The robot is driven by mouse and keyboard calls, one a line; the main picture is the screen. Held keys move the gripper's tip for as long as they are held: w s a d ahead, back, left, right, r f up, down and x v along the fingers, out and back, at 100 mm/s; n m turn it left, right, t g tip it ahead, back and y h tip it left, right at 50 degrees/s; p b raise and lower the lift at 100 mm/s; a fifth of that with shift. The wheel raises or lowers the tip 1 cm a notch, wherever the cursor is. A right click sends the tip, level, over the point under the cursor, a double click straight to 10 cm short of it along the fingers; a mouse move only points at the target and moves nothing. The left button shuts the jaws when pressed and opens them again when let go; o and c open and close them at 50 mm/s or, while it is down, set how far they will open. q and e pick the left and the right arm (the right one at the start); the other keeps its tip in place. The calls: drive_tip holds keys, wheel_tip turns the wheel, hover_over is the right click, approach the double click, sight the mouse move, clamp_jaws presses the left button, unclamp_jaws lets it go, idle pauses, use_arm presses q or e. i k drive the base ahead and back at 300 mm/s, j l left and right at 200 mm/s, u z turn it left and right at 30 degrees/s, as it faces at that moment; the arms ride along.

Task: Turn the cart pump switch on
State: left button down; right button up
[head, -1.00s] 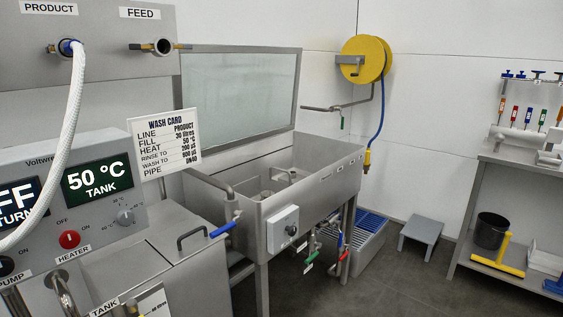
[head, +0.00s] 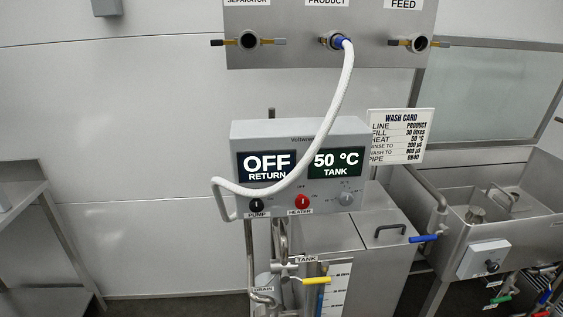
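The cart's grey control box (head: 300,140) stands in the middle of the head view. Its black pump switch (head: 257,205) sits at the lower left of the front, above the PUMP label. I cannot make out which way the knob points. The red heater switch (head: 302,202) is to its right. The left display (head: 266,166) reads OFF, RETURN; the right display (head: 336,162) reads 50 °C, TANK. A white hose (head: 341,95) runs from the PRODUCT port across the box front and loops past its left side, close to the pump switch. Neither gripper shows.
A panel (head: 290,50) with several ports is above the box. Below are a yellow-handled valve (head: 316,281) and a level scale (head: 337,288). A grey shelf (head: 25,235) stands left.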

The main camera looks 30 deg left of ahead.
sight(257, 205)
drive_tip(key=u, duration=0.9)
